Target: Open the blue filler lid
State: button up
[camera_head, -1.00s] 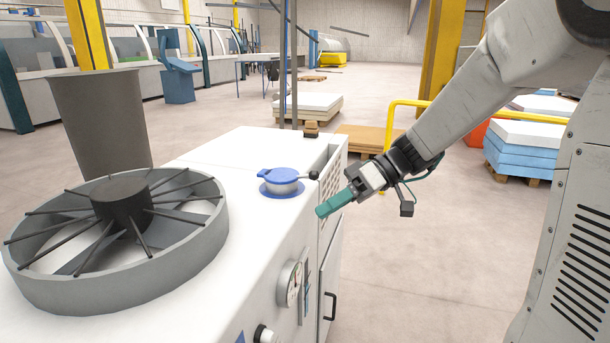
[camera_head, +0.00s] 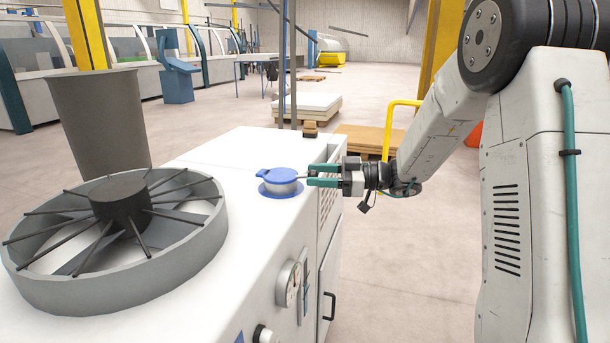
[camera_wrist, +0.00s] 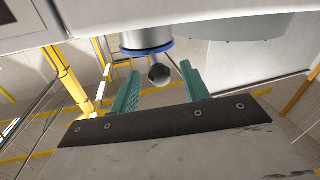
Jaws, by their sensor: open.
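The blue filler lid (camera_head: 278,174) sits closed on a short grey neck with a blue base ring, on top of the white machine cabinet. In the wrist view the blue rim (camera_wrist: 148,50) shows at the top centre, with the dark ball knob of the lid's lever (camera_wrist: 160,74) below it. My gripper (camera_head: 312,175) is at the right side of the lid, its teal fingers apart. In the wrist view the fingers of my gripper (camera_wrist: 158,82) stand on either side of the ball knob, with space around it.
A gauge (camera_head: 289,284) is on the cabinet's front. A yellow rail (camera_head: 388,130) stands behind my arm.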

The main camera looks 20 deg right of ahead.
aim_at(305, 176)
jog(key=shift+x, duration=1.85)
grip_shut()
jog(key=shift+d+r, duration=0.1)
